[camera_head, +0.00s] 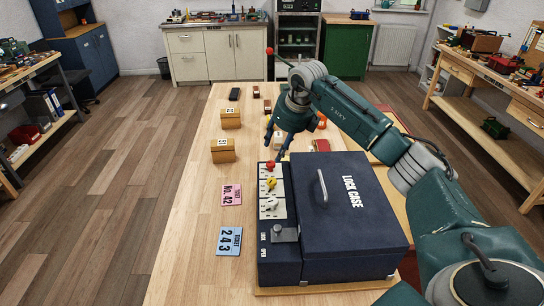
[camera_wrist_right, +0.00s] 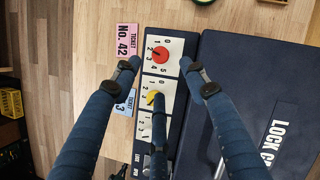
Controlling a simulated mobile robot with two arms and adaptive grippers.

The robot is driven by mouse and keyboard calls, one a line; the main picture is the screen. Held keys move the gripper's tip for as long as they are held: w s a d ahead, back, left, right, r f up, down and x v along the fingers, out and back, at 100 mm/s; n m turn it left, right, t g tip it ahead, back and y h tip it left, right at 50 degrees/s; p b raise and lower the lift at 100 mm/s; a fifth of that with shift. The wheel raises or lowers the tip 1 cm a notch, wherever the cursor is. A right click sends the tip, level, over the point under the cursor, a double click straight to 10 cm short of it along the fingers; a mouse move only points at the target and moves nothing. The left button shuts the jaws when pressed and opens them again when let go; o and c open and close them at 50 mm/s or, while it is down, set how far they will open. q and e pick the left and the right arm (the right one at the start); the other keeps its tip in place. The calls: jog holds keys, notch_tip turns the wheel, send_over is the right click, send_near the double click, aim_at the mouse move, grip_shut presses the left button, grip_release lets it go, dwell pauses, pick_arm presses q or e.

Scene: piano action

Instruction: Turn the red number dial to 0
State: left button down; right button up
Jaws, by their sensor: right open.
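The dark blue lock case (camera_head: 350,200) stands on the wooden table, with a panel of dials along its left side. The red number dial (camera_head: 270,165) is the farthest of the dials; it also shows in the right wrist view (camera_wrist_right: 160,55), on a white plate with numbers around it. I cannot clearly tell which number it points to. My right gripper (camera_head: 275,145) is open and above the far end of the panel. In the wrist view, its fingers (camera_wrist_right: 160,72) are spread around the red dial's area, apart from the dial. My left gripper is not in view.
A yellow dial (camera_head: 271,184) and a white dial (camera_head: 271,205) sit nearer on the panel. A pink ticket (camera_head: 231,194) and a blue ticket (camera_head: 229,241) lie left of the case. Wooden boxes (camera_head: 223,155) stand farther back. The table's left strip is clear.

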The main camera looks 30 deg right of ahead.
aim_at(271, 163)
jog(key=p+x, duration=0.1)
jog(key=x, duration=0.4)
jog(key=shift+s+a+f+p, duration=0.1)
jog(key=shift+p, duration=0.2)
jog(key=x, duration=0.2)
jog(key=shift+w+d+f, duration=0.2)
jog(key=shift+w+f, duration=0.1)
jog(key=shift+f, duration=0.05)
jog(key=shift+w+a+f+p, duration=0.1)
jog(key=shift+f+p, duration=0.25)
jog(key=shift+f, duration=0.2)
jog(key=shift+c, duration=1.2)
jog(key=c, duration=0.5)
grip_shut()
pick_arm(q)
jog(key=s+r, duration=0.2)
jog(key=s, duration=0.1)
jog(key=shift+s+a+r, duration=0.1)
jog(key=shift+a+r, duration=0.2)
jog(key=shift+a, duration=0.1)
pick_arm(e)
jog(key=shift+w, duration=0.1)
